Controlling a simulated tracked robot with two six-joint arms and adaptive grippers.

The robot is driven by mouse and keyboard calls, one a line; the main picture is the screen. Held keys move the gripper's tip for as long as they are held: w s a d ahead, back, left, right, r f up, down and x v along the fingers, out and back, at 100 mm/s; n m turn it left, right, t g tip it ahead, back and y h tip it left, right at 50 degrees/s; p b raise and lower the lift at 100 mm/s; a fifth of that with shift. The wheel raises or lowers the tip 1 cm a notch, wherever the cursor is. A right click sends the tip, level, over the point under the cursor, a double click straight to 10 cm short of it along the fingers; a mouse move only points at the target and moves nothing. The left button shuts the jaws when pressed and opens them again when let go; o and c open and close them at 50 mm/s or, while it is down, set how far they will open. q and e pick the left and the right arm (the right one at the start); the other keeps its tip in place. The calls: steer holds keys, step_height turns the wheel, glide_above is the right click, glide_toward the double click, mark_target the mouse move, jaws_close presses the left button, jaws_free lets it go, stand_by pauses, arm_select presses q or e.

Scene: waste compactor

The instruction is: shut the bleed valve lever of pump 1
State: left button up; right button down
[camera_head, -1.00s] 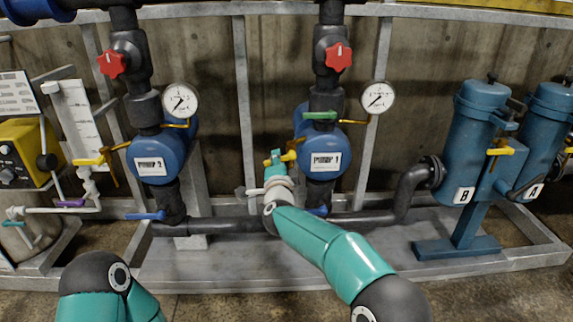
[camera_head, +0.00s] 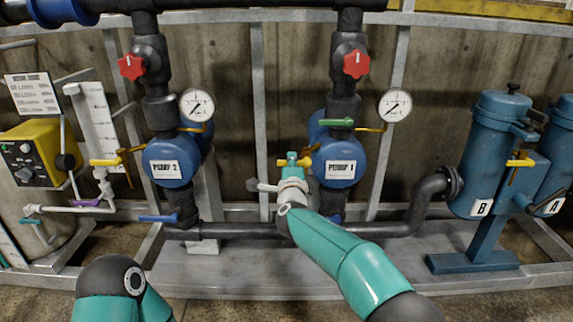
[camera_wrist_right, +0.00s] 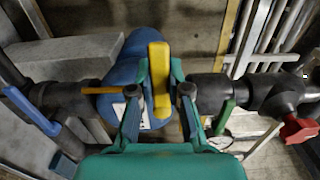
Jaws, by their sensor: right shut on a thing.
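Pump 1 (camera_head: 339,168) is a blue round body with a white label, right of centre in the head view. Its yellow bleed valve lever (camera_wrist_right: 160,88) lies between the two fingers of my right gripper (camera_wrist_right: 159,72) in the wrist view. The gripper is shut on it. In the head view my right gripper (camera_head: 291,162) is just left of pump 1, and bits of yellow show at both sides of its teal fingers. The gripper hides much of the lever there. Only part of my left arm shows at the bottom left; its gripper is out of view.
Pump 1 has a green lever (camera_head: 336,122), a red valve knob (camera_head: 357,63) and a gauge (camera_head: 395,105). Pump 2 (camera_head: 171,161) has its own yellow lever (camera_head: 104,161) and a blue lever (camera_head: 158,218). Blue filters (camera_head: 497,150) stand right. A dark pipe (camera_head: 240,230) runs low behind my right arm.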

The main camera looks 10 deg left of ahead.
steer(key=c, duration=1.1)
jaws_free()
steer(key=shift+d+f, duration=0.1)
steer(key=shift+f, duration=0.2)
steer(key=shift+r, duration=0.15)
steer(key=shift+s, duration=0.1)
steer(key=s+d, duration=0.2)
steer(key=s, duration=0.9)
steer(key=shift+s, duration=0.35)
